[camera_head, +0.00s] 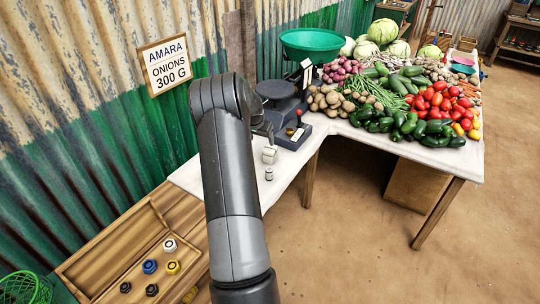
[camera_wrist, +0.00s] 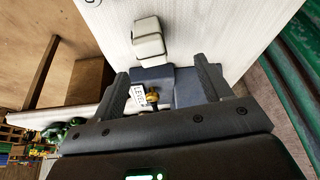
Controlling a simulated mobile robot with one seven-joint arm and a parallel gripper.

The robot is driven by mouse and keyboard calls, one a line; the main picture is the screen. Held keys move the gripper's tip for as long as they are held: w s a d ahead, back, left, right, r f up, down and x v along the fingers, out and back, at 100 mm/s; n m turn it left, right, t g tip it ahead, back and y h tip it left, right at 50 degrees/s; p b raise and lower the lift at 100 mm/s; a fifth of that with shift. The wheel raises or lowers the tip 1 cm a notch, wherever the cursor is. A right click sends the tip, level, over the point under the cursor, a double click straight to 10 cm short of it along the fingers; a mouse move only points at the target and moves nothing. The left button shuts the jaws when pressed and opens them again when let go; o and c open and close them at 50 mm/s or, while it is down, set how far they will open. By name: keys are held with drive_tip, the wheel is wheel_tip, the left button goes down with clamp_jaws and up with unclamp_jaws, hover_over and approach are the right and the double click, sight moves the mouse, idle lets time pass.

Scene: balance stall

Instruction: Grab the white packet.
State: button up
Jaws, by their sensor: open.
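The white packet (camera_head: 269,154) stands on the white-covered table, just in front of the dark balance scale. In the wrist view the packet (camera_wrist: 150,38) is a small, pale, boxy bundle just beyond my fingertips, roughly midway between them. My gripper (camera_wrist: 162,72) is open, its two dark fingers spread apart with no packet between them. In the head view my arm hides most of the gripper, and part of it shows just above the packet. I cannot tell the exact gap between fingers and packet.
The balance scale (camera_head: 286,122) with a green pan (camera_head: 311,45) stands close behind the packet. A small grey weight (camera_head: 269,174) stands in front of it. Vegetables (camera_head: 400,90) fill the table to the right. A corrugated wall (camera_head: 110,110) rises on the left, above a wooden tray (camera_head: 98,262).

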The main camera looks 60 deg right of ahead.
sight(268, 149)
drive_tip(key=x, duration=0.4)
drive_tip(key=s+x, duration=0.1)
drive_tip(key=x, duration=0.2)
drive_tip(key=shift+s+d+r, duration=0.1)
drive_tip(key=shift+d+r, duration=0.1)
drive_tip(key=shift+d, duration=0.2)
drive_tip(key=shift+s+x, duration=0.15)
drive_tip(key=shift+x, duration=1.3)
drive_tip(key=shift+s+x, duration=0.15)
drive_tip(key=shift+x, duration=1.3)
drive_tip(key=c, duration=1.2)
